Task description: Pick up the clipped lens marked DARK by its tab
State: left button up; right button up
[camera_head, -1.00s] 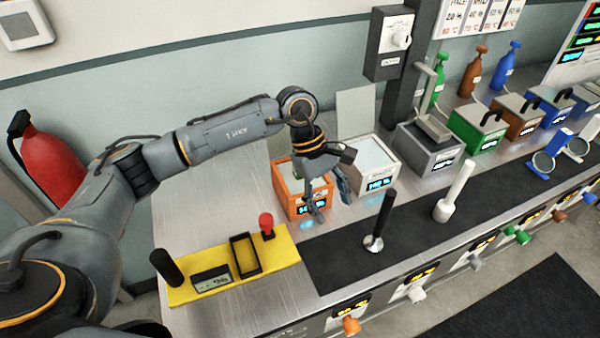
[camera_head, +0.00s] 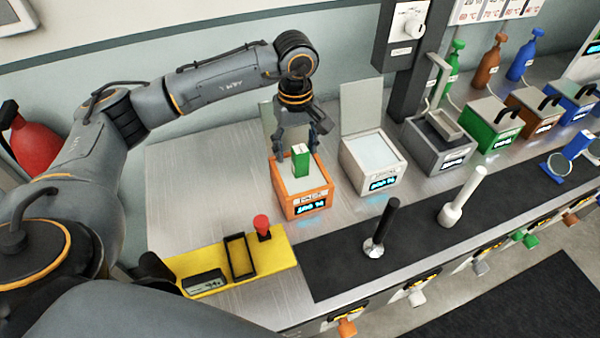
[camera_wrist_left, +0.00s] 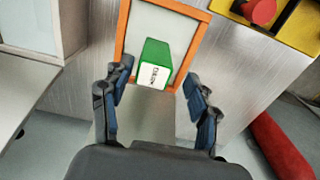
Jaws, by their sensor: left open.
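A green block-shaped tab (camera_head: 300,160) stands up from the open orange box (camera_head: 304,207). In the left wrist view the green tab (camera_wrist_left: 160,62) has a white end label whose small print I cannot read with certainty. The orange rim (camera_wrist_left: 188,10) frames it there. My left gripper (camera_head: 297,143) points down over the orange box. In the left wrist view its open fingers (camera_wrist_left: 157,98) lie either side of the line to the tab, which is beyond them and not gripped. Any lens below the tab is hidden. My right gripper is not in view.
A blue clip with round lenses (camera_head: 572,149) stands far right. A white box (camera_head: 375,177) with a raised lid is right of the orange box. A yellow tray (camera_head: 210,277) with a red knob (camera_head: 262,222) is in front. Black (camera_head: 388,222) and white (camera_head: 476,185) handles stand on the dark mat.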

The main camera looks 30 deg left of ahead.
aim_at(300, 166)
pick_arm(q)
jog(key=shift+w+f, duration=0.2)
jog(key=shift+f, duration=0.25)
jog(key=shift+w+f, duration=0.1)
jog(key=shift+f, duration=0.15)
jog(key=shift+s+d+f+p, duration=0.1)
jog(key=shift+d+f+p, duration=0.1)
jog(key=shift+f+p, duration=0.3)
jog(key=shift+s+d+f+p, duration=0.1)
jog(key=shift+d+f+p, duration=0.1)
jog(key=shift+f+p, duration=0.3)
notch_tip(300, 166, down, 2)
jog(key=shift+f+p, duration=0.1)
jog(key=shift+p, duration=0.3)
jog(key=shift+w+f, duration=0.15)
jog(key=shift+f, duration=0.2)
jog(key=shift+c, duration=0.9)
jog(key=c, duration=0.3)
grip_shut()
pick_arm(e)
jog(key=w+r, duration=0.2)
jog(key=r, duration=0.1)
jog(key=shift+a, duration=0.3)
